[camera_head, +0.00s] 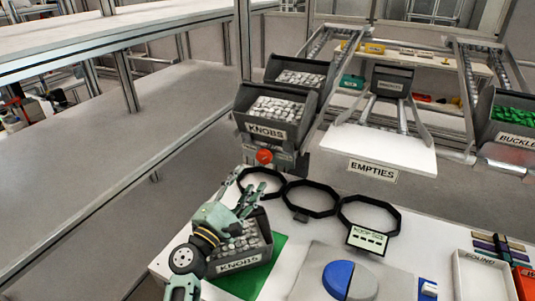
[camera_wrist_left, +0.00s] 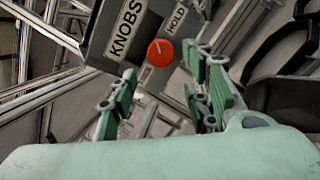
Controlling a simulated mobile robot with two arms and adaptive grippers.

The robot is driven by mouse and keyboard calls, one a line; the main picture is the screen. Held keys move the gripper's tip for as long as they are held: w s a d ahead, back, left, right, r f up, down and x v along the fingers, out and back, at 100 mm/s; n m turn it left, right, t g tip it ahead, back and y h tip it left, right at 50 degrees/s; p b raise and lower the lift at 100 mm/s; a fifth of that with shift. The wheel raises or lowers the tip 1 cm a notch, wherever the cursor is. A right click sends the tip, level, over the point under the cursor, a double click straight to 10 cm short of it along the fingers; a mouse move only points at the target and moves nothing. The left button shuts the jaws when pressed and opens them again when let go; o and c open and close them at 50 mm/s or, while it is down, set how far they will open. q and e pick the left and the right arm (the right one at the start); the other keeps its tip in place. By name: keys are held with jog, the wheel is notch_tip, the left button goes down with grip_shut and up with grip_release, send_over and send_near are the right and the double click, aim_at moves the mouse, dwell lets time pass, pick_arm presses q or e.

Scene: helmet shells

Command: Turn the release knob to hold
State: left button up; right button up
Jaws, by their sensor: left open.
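The red release knob (camera_head: 264,156) sits on the front of the rack below the lower KNOBS bin (camera_head: 270,118). In the left wrist view the knob (camera_wrist_left: 160,52) shows a pale pointer line, with the HOLD label (camera_wrist_left: 177,18) to its upper right and another pale label below it, too small to read. My left gripper (camera_head: 252,192) is open and empty, below and in front of the knob in the head view. In the left wrist view its fingers (camera_wrist_left: 160,100) stand apart, with the knob beyond and between them, not touched. My right gripper is not in view.
A KNOBS bin (camera_head: 238,262) full of grey knobs stands on a green mat (camera_head: 262,280) right under my left gripper. Black octagonal rings (camera_head: 310,212) line the table's back edge. A white EMPTIES shelf (camera_head: 385,150) stands right of the rack.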

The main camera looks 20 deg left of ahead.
aim_at(260, 158)
pick_arm(q)
jog(key=x, duration=0.2)
jog(key=r+p+x, duration=0.1)
jog(key=x, duration=0.2)
jog(key=shift+s+p, duration=0.1)
jog(key=shift+p, duration=0.2)
jog(key=shift+f+x, duration=0.2)
jog(key=shift+x, duration=0.8)
jog(key=shift+w, duration=0.3)
jog(key=c, duration=1)
jog(key=shift+m+b, duration=0.3)
jog(key=shift+b, duration=0.25)
jog(key=shift+r, duration=0.1)
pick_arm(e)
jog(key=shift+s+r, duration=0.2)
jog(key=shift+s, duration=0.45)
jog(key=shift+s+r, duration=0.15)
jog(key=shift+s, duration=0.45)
